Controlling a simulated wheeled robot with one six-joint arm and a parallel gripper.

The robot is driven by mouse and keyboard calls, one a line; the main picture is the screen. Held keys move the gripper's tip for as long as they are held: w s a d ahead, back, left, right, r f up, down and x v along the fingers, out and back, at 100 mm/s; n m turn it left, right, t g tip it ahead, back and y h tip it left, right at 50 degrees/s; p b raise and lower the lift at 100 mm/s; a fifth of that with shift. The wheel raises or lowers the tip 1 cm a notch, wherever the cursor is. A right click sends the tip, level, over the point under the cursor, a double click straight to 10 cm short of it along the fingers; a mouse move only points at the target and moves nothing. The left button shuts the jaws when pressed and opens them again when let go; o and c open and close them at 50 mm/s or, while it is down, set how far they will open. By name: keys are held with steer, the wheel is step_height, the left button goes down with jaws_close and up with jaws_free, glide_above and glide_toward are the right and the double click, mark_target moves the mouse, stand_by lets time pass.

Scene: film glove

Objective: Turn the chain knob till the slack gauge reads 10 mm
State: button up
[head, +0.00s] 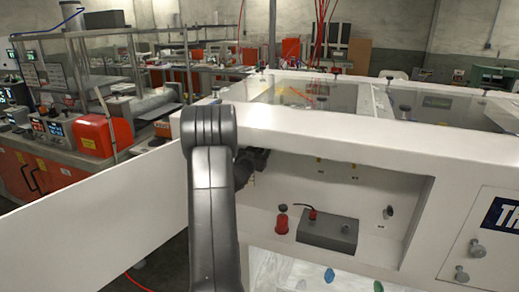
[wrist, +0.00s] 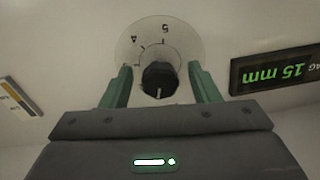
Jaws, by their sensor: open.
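In the wrist view, upside down, the black chain knob (wrist: 158,80) sits at the middle of a pale round dial with marks and the numbers 4 and 5. The slack gauge (wrist: 277,70), a dark panel with green digits, is to the right of the dial and reads 15 mm. My gripper (wrist: 160,82) is open, with one green finger on each side of the knob. Gaps show between the fingers and the knob. In the head view my grey arm reaches into the white machine's recess and hides the knob and gauge.
The recess (head: 350,185) holds a red-bodied fitting (head: 282,219) and a grey box (head: 328,231) to the right of my arm. A white panel (head: 90,232) stands out at the left. A small yellow-marked plate (wrist: 16,96) is left of the dial.

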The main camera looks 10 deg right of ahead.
steer(key=shift+w+d, duration=0.3)
steer(key=shift+w, duration=0.1)
steer(key=c, duration=1)
steer(key=shift+o, duration=0.2)
